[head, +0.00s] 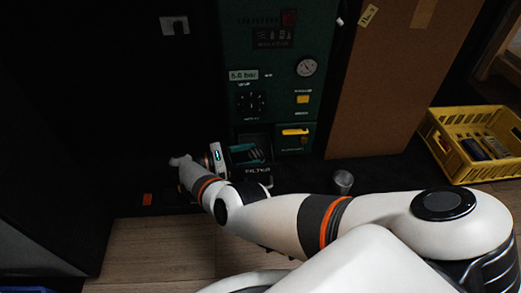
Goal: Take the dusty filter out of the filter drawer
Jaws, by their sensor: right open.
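The filter drawer (258,169) is at the foot of the dark green machine and bears the label FILTER. It appears to be pulled out, with a dark opening behind its front. My right arm comes in from the right, bends at the left, and its right gripper (256,154) points right over the drawer. The right gripper is open. Its fingers are small and dark here, so I cannot tell whether they touch anything. I cannot make out the dusty filter clearly in the dark drawer. My left gripper is not in view.
The green machine (279,92) has a gauge, knob and yellow-handled panel (295,132). A small metal cup (343,180) stands on the dark ledge to the right. A large brown board (392,75) leans beside the machine. A yellow crate (455,170) with items is at far right.

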